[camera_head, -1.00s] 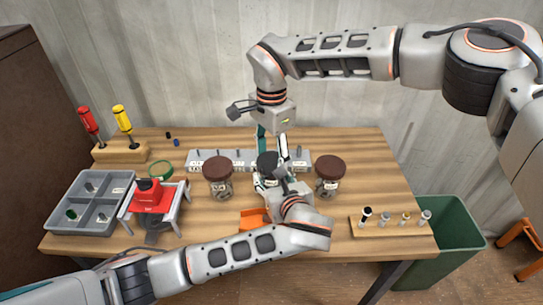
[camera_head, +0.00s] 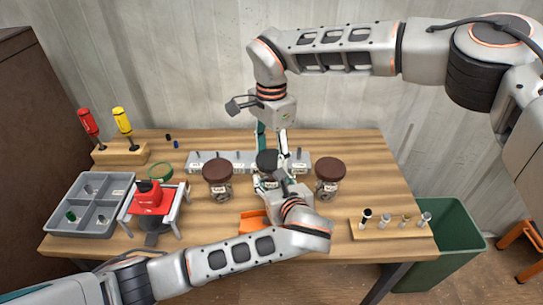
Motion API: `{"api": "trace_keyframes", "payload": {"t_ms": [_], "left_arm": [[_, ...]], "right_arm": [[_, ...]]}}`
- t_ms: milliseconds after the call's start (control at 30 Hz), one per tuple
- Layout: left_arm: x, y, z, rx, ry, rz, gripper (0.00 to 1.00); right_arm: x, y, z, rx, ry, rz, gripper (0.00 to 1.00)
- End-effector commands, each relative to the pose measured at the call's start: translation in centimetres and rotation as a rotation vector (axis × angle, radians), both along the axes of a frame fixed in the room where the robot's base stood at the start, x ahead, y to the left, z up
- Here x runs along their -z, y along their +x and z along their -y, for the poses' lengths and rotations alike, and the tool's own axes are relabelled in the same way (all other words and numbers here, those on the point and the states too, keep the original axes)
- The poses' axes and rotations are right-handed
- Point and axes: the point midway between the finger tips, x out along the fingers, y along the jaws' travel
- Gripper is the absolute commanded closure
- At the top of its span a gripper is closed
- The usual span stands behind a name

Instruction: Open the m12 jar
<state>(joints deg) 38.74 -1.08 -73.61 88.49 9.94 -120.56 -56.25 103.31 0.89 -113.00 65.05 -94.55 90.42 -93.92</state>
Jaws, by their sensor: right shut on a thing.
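The middle jar, between two brown-lidded jars, has a black lid (camera_head: 266,158); its label is too small to read. My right gripper (camera_head: 271,153) comes down from above, with its fingers on either side of this lid, shut on it. My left gripper (camera_head: 268,185) is at the front of the jar body, low down; its fingers are partly hidden by its own wrist and I cannot tell how tightly they close. The jar stands upright, its body mostly covered by the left gripper.
Brown-lidded jars stand left (camera_head: 218,180) and right (camera_head: 329,178). A grey strip (camera_head: 205,165) lies behind. A grey divided tray (camera_head: 60,205), red device (camera_head: 152,200), screwdriver block (camera_head: 118,155) and orange piece (camera_head: 252,222) are left and front. A bolt board (camera_head: 390,229) is right, near a green bin (camera_head: 455,240).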

Motion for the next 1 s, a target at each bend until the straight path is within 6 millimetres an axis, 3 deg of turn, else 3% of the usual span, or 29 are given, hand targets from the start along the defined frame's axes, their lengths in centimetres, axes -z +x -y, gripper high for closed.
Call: {"api": "trace_keyframes", "payload": {"t_ms": [567, 1000], "left_arm": [[0.0, 0.0, 0.0, 0.000, 0.000, 0.000, 1.00], [0.0, 0.0, 0.0, 0.000, 0.000, -0.001, 1.00]], "right_arm": [[-0.8, 0.0, 0.0, 0.000, 0.001, 0.001, 0.72], [-4.7, 0.0, 0.0, 0.000, 0.001, 0.001, 0.72]]}}
